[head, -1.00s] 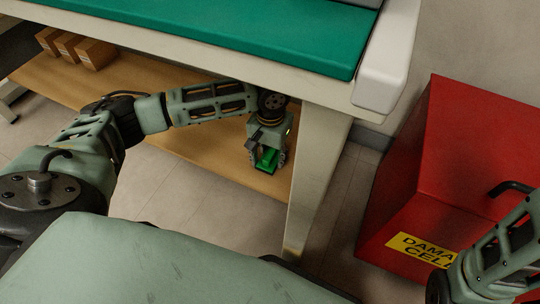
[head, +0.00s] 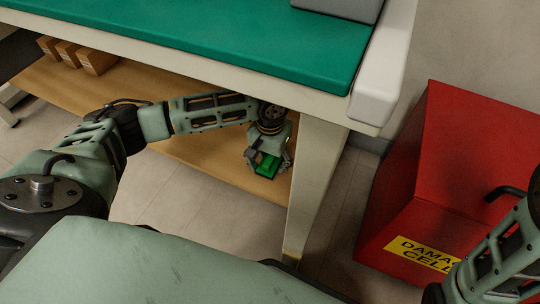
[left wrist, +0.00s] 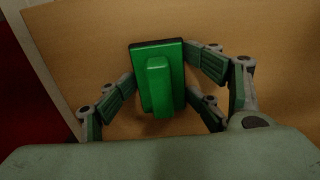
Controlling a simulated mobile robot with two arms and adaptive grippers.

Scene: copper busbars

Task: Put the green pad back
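The green pad (left wrist: 158,85) is a green block with a raised bar and a dark edge. It is at the wooden lower shelf (left wrist: 85,55), near the table leg. In the head view the pad (head: 267,164) shows between the fingers of my left gripper (head: 266,166). In the left wrist view the fingers of my left gripper (left wrist: 160,75) stand on both sides of the pad, near its side edges and apart from the raised bar. Whether any fingertip touches the pad is hard to tell. My right gripper is outside the views; only part of that arm shows.
The workbench (head: 230,98) with a green top (head: 200,40) overhangs the shelf. Its leg (head: 312,185) stands just right of my left gripper. Several cardboard boxes (head: 97,58) sit at the shelf's left end. A red cabinet (head: 450,150) with a yellow label stands at the right.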

